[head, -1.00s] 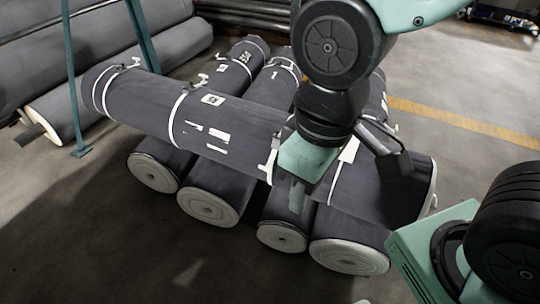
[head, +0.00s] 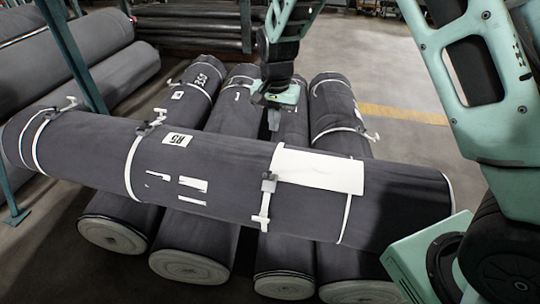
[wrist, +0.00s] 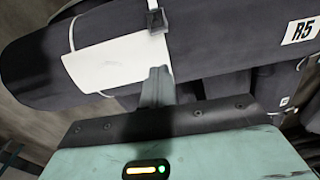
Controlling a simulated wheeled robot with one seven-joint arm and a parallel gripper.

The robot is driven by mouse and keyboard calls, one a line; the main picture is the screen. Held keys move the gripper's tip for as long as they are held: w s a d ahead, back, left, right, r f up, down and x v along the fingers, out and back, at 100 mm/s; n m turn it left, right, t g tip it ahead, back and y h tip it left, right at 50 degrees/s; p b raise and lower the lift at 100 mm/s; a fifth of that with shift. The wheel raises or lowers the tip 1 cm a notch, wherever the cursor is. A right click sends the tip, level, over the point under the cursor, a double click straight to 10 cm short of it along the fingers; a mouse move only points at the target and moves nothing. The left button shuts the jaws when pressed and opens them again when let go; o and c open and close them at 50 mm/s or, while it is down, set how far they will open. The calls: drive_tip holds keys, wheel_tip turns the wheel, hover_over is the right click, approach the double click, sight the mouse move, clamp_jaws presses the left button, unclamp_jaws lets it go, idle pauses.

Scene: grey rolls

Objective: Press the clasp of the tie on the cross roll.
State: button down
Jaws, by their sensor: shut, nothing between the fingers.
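The dark grey cross roll (head: 230,190) lies across several rolls, with white ties around it. A tie beside a white sheet (head: 318,170) carries a grey clasp (head: 268,183) on the side facing me; a grey clasp also shows at the top of the wrist view (wrist: 155,20). Other clasps sit on the tie by the R5 label (head: 145,130) and near the left end (head: 66,105). My gripper (head: 273,118) is shut and empty, pointing down above the lower rolls, past the cross roll's far edge. In the wrist view its fingers (wrist: 157,73) overlap the sheet's edge; contact cannot be told.
The lower rolls (head: 340,105) have their own ties and clasps. A green rack post (head: 70,50) and large stacked rolls (head: 60,70) stand at the left. Open floor (head: 410,155) with a yellow line lies to the right.

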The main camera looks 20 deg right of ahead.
drive_tip(key=shift+w+d+f, duration=0.1)
drive_tip(key=shift+w+d, duration=0.1)
drive_tip(key=shift+w, duration=0.05)
drive_tip(key=shift+f, duration=0.1)
hover_over(271, 176)
drive_tip(key=shift+s+a+f, duration=0.1)
drive_tip(key=shift+f, duration=3.1)
drive_tip(key=shift+s+f, duration=0.1)
drive_tip(key=shift+f, duration=3.05)
drive_tip(key=shift+s, duration=0.1)
drive_tip(key=shift+s+a+t+h, duration=0.1)
drive_tip(key=shift+a+t+h, duration=0.05)
drive_tip(key=shift+t+h, duration=0.2)
